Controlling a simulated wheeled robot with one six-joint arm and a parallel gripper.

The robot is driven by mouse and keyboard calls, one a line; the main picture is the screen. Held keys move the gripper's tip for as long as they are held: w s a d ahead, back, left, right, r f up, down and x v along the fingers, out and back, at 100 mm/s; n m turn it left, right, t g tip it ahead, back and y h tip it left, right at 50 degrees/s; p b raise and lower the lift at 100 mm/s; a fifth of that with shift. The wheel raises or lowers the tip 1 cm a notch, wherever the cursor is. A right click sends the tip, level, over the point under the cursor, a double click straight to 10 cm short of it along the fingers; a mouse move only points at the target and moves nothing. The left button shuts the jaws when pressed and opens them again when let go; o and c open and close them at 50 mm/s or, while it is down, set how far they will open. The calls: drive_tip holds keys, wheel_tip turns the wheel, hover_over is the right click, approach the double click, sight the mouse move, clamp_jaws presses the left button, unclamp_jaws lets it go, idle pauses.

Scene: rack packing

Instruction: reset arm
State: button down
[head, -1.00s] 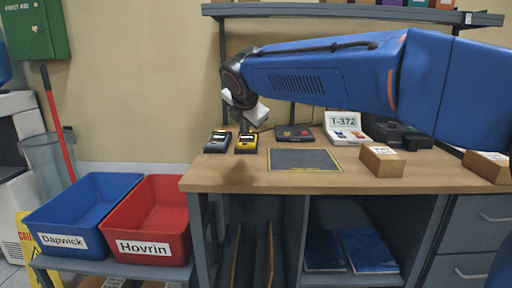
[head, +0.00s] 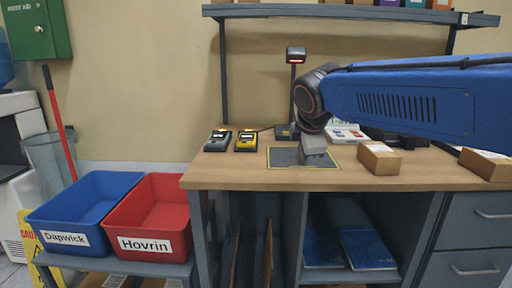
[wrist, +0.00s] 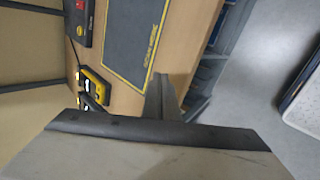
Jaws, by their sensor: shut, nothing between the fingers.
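My gripper (head: 316,160) hangs from my blue arm in the head view, above the dark grey mat with a yellow border (head: 284,157) on the wooden bench (head: 235,176). In the wrist view my gripper (wrist: 160,88) points out over the bench, with the mat (wrist: 135,38) beyond it. Its fingers are together with nothing held. Part of the mat is hidden behind my gripper in the head view.
Grey (head: 217,141) and yellow (head: 246,141) handheld devices stand left of the mat. Small boxes (head: 379,158) (head: 485,163) lie to the right. A scanner on a stand (head: 296,54) rises behind. Blue (head: 88,199) and red (head: 152,216) bins sit at left.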

drive_tip(key=s+d+f+m+g, duration=0.1)
drive_tip(key=s+d+f+m, duration=0.4)
drive_tip(key=s, duration=0.4)
drive_tip(key=s+d+f+m+g, duration=0.1)
drive_tip(key=s+d+f+m, duration=0.4)
drive_tip(key=s, duration=0.5)
drive_tip(key=s+d+f+m, duration=0.6)
drive_tip(key=s+f+m, duration=0.3)
drive_tip(key=s+f, duration=0.1)
drive_tip(key=shift+f+g, duration=0.35)
drive_tip(key=shift+g, duration=0.05)
